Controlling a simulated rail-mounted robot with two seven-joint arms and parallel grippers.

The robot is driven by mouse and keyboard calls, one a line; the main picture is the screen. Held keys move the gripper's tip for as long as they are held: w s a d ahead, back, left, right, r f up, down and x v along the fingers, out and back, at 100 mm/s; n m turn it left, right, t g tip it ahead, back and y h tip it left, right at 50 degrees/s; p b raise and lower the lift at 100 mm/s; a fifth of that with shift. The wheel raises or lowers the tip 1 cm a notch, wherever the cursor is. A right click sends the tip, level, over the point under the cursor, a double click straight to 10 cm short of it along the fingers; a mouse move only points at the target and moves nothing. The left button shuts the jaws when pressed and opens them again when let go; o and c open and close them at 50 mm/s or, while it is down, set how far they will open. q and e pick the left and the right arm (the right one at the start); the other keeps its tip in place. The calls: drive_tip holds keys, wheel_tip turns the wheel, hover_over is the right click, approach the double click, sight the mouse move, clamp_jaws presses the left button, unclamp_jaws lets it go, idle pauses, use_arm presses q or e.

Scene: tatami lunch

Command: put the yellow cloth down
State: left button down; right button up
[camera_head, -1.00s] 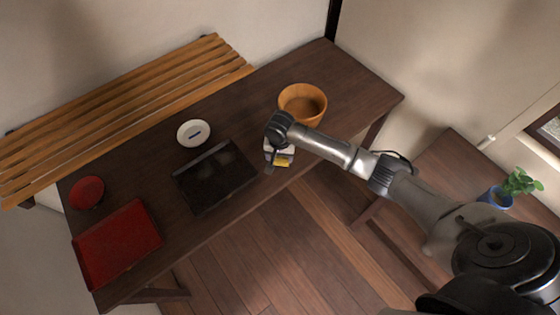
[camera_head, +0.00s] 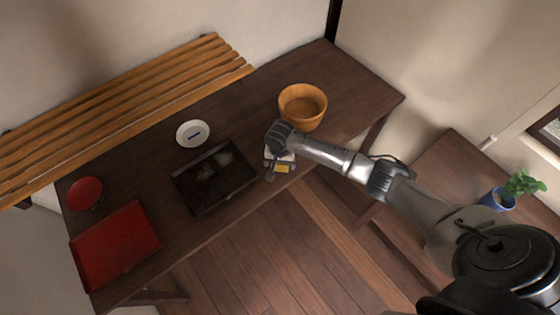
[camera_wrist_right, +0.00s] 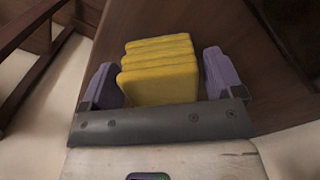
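The yellow cloth (camera_wrist_right: 160,72) is folded in several layers and sits between the two purple fingers of my right gripper (camera_wrist_right: 162,78) in the right wrist view. The left finger is right beside the cloth, and a narrow gap shows on the right side. The fingers look spread wide, so the gripper looks open around the cloth. In the head view my right gripper (camera_head: 280,165) is at the front edge of the dark table (camera_head: 335,125), with a little of the yellow cloth (camera_head: 282,169) showing. What lies under the cloth is hidden. My left gripper is not in view.
A wooden bowl (camera_head: 303,106) stands just behind the gripper. A black tray (camera_head: 214,177) lies to its left, with a white dish (camera_head: 193,134), a red bowl (camera_head: 85,194) and a red tray (camera_head: 115,245) farther left. A potted plant (camera_head: 500,198) stands at right.

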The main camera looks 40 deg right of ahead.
drive_tip(key=shift+o, duration=0.4)
drive_tip(key=shift+r, duration=0.1)
wheel_tip(320, 180, up, 10)
drive_tip(key=shift+r+p, duration=0.25)
drive_tip(key=shift+p, duration=0.95)
drive_tip(key=s+a+f+n+t+y, duration=0.1)
drive_tip(key=s+a+f+n, duration=0.3)
drive_tip(key=s+a+n, duration=0.55)
drive_tip(key=s+r+n+t, duration=0.2)
drive_tip(key=s+r, duration=0.2)
drive_tip(key=s, duration=1.6)
drive_tip(key=shift+s+a+t+h, duration=0.15)
drive_tip(key=shift+a+t+h, duration=0.15)
drive_tip(key=shift+h, duration=0.1)
